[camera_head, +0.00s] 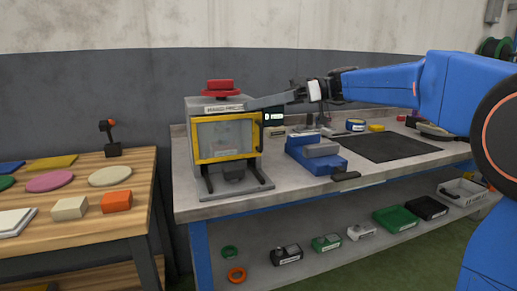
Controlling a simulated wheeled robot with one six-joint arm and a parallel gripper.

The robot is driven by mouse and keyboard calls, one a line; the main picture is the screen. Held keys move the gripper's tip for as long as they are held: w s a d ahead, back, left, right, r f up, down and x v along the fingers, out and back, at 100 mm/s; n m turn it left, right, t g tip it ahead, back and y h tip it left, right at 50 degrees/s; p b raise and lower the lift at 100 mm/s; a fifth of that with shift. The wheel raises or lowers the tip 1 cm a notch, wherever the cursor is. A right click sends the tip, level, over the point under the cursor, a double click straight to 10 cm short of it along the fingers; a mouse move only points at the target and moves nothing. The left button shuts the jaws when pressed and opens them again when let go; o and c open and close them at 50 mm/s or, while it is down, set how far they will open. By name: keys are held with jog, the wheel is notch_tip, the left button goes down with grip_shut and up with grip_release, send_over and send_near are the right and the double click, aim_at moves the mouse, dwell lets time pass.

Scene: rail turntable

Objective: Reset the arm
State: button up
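My blue arm (390,82) reaches in from the right edge, roughly level, over the grey workbench. My gripper (268,102) is at its left end, pointing left at the upper right side of a grey machine (188,112). A long grey shape at the gripper end reaches to the machine's top, just below the red knob. I cannot tell whether it touches, nor whether the fingers are apart or hold anything.
The machine has a yellow-framed window (225,135) and a red knob (222,87) on top. A blue vise-like block (312,155) and a dark mat (390,147) lie on the workbench (290,185). A wooden table (95,225) with coloured discs and blocks stands left.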

jog(key=s+d+f+m+t+h, duration=0.4)
jog(key=s+d+f+m+h, duration=0.3)
jog(key=s+d+f, duration=0.7)
jog(key=s+d+f+m+t+h, duration=0.4)
jog(key=s+d+f+m+h, duration=0.4)
jog(key=f, duration=1.3)
jog(key=s+d+m, duration=0.3)
jog(key=s+d, duration=0.3)
jog(key=d, duration=0.1)
jog(key=shift+d+f+t, duration=0.15)
jog(key=shift+t, duration=0.15)
